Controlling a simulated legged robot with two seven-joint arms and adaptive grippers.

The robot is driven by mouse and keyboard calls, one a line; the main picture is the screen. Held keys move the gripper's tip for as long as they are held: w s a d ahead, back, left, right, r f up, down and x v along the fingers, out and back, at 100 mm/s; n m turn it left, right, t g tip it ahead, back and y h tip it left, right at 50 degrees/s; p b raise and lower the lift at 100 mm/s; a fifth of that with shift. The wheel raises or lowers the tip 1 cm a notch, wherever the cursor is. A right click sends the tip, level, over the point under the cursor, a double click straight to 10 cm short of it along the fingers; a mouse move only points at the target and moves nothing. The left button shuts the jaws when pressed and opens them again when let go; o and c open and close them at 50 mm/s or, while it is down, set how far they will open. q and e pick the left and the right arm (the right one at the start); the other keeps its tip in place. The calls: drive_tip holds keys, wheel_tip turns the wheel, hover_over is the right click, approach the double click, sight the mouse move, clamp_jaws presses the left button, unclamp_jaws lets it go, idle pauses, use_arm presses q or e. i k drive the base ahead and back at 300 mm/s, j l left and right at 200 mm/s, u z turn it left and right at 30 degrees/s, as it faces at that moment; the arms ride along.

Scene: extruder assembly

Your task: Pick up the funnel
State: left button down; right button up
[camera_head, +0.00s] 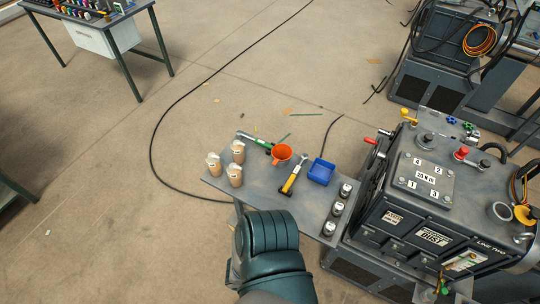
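The orange funnel (281,153) sits on the small grey side table (262,187), near its far edge. It lies between a green-handled tool (262,143) and a yellow-handled tool (290,184). A dark teal arm link of mine rises from the bottom middle and covers part of the table's near edge. No gripper fingers show, so neither gripper can be made out. Nothing touches the funnel from my side.
Several tan paper bags or cups (235,175) stand at the table's left. A blue bin (321,172) and several small jars (338,208) are at its right. The large grey extruder machine (435,200) adjoins the right side. A black cable (153,140) crosses the floor.

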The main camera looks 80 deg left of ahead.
sight(284, 151)
drive_tip(key=u, duration=2.55)
drive_tip(key=z, duration=2)
drive_tip(key=u, duration=2)
drive_tip(key=j, duration=0.15)
drive_tip(key=i+z, duration=0.05)
